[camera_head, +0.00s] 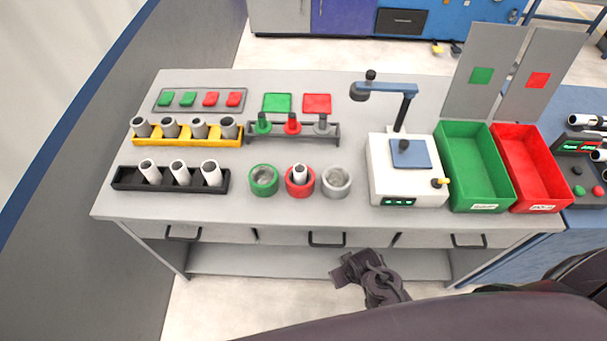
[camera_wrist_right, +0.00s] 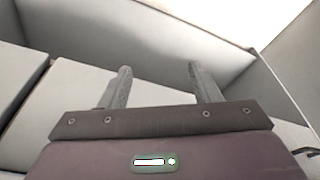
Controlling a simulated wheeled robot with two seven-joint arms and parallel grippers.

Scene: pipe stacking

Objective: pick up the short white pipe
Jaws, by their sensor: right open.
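White pipes stand tilted in the black rack (camera_head: 122,184) at the front left of the table, among them a left one (camera_head: 150,174), a middle one (camera_head: 180,174) and a right one (camera_head: 211,174). Another short white pipe (camera_head: 300,175) stands inside the red ring (camera_head: 289,190). I cannot tell for sure which is meant. My right gripper (camera_head: 343,270) is in front of the table and below its top, away from all pipes. The right wrist view shows its fingers (camera_wrist_right: 160,70) apart with nothing between them. My left gripper is not in view.
A yellow rack (camera_head: 190,143) with wider pipes stands behind the black rack. A green ring (camera_head: 264,181) and a grey ring (camera_head: 336,183) flank the red ring. Right stand a white device (camera_head: 405,185), a green bin (camera_head: 475,195) and a red bin (camera_head: 535,195).

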